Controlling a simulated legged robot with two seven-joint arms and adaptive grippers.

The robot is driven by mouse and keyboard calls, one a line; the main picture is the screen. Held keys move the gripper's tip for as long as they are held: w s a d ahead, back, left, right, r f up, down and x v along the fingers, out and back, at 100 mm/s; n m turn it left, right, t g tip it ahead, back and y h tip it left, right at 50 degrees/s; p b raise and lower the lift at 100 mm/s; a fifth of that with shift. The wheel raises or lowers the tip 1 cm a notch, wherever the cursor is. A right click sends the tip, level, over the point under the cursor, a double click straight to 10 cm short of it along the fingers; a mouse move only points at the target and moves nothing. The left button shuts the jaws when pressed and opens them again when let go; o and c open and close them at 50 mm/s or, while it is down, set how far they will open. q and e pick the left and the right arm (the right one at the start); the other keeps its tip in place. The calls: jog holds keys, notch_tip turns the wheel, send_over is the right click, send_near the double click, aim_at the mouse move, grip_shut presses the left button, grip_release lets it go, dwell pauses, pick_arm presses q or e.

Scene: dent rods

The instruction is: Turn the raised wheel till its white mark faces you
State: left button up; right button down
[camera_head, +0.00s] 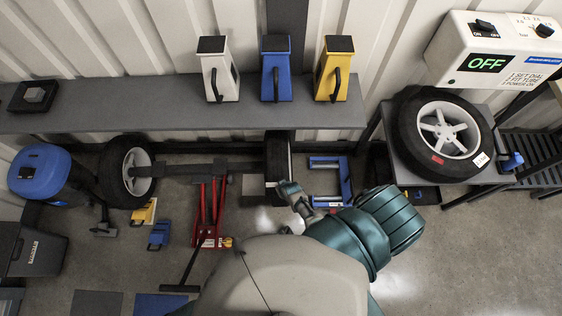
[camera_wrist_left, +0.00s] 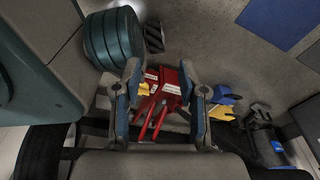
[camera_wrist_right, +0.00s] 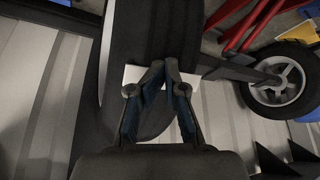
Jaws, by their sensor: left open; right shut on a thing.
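The raised wheel (camera_head: 276,158) shows nearly edge-on in the head view, at the right end of a dark beam. Its dark tread (camera_wrist_right: 150,35) fills the upper middle of the right wrist view. A white mark (camera_wrist_right: 187,93) lies across the tread, partly hidden behind my right fingers. My right gripper (camera_head: 289,190) is at the wheel's lower near side; in the right wrist view (camera_wrist_right: 160,68) its tips meet at the tread, shut on the wheel. My left gripper (camera_wrist_left: 160,65) is open and empty, with the red jack (camera_wrist_left: 165,90) beyond its fingers. The head view does not show it.
The red jack (camera_head: 209,215) stands left of the raised wheel. Another wheel (camera_head: 128,172) is at the beam's left end. A blue stand (camera_head: 330,182) is to the right. A loose wheel (camera_head: 440,133) lies on a bench. Yellow and blue chocks (camera_head: 158,235) sit on the floor.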

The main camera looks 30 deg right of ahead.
pick_arm(q)
jog(key=s+a+r+p, duration=0.1)
jog(key=s+r+p, duration=0.1)
jog(key=s+p, duration=0.3)
jog(key=shift+s+a+r, duration=0.2)
jog(key=shift+s, duration=0.4)
pick_arm(e)
jog(key=s+r, duration=0.1)
jog(key=s+a+r, duration=0.1)
jog(key=r, duration=0.1)
jog(key=a+r, duration=0.1)
jog(key=shift+s+r, duration=0.2)
jog(key=shift+s, duration=0.2)
jog(key=s+d+f+n+g, duration=0.1)
jog(key=s+f, duration=0.2)
jog(key=s, duration=0.7)
jog(key=s+d+f+g, duration=0.1)
jog(key=s+f, duration=0.3)
jog(key=s, duration=0.7)
jog(key=s+d+f+n+g, duration=0.1)
jog(key=s+f, duration=0.3)
jog(key=s, duration=0.7)
jog(key=shift+f+n+g, duration=0.15)
jog(key=shift+n+g, duration=0.15)
jog(key=shift+g, duration=0.3)
pick_arm(q)
jog(key=shift+f, duration=0.1)
pick_arm(e)
jog(key=shift+a, duration=0.1)
